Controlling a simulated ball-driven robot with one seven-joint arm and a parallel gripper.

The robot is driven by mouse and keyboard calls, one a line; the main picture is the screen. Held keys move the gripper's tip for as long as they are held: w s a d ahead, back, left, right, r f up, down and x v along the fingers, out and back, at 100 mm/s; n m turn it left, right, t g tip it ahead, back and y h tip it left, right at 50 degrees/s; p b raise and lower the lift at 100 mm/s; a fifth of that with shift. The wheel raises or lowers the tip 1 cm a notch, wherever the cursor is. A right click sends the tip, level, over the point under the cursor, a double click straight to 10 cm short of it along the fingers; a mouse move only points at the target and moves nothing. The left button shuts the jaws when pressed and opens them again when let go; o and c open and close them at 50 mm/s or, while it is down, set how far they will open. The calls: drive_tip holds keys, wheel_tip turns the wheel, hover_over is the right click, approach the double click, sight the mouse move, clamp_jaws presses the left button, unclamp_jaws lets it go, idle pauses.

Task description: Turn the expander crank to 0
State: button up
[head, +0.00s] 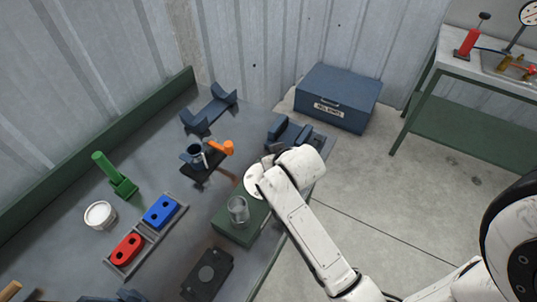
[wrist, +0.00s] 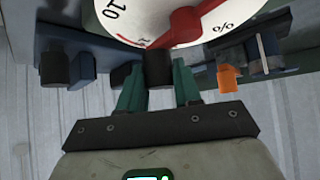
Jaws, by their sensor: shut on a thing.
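A white dial (wrist: 140,14) fills the top of the wrist view, with a red pointer (wrist: 185,27) across it and the marks "10" and "%" on its face. A black knob (wrist: 158,67) sits at the dial's lower edge, by the pointer's left end. My gripper (wrist: 159,82) has its green fingers shut on this black knob, one on each side. My fingers are mostly hidden there. The "0" mark is not readable.
An orange-handled fixture (head: 221,148) stands left of my gripper; its orange part also shows in the wrist view (wrist: 228,79). Blue cradles (head: 290,134) lie close behind. Red (head: 127,249) and blue (head: 161,211) blocks lie left.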

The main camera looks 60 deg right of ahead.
drive_tip(key=shift+s+r+m+g+h, duration=0.1)
drive_tip(key=shift+s+m+g+h, duration=0.25)
drive_tip(key=shift+m+h, duration=0.4)
drive_tip(key=shift+m, duration=0.25)
drive_tip(key=o, duration=1)
drive_tip(key=v, duration=1)
drive_tip(key=shift+r+b, duration=0.3)
drive_tip(key=shift+b, duration=0.05)
drive_tip(key=shift+s+a, duration=0.1)
drive_tip(key=shift+s, duration=0.1)
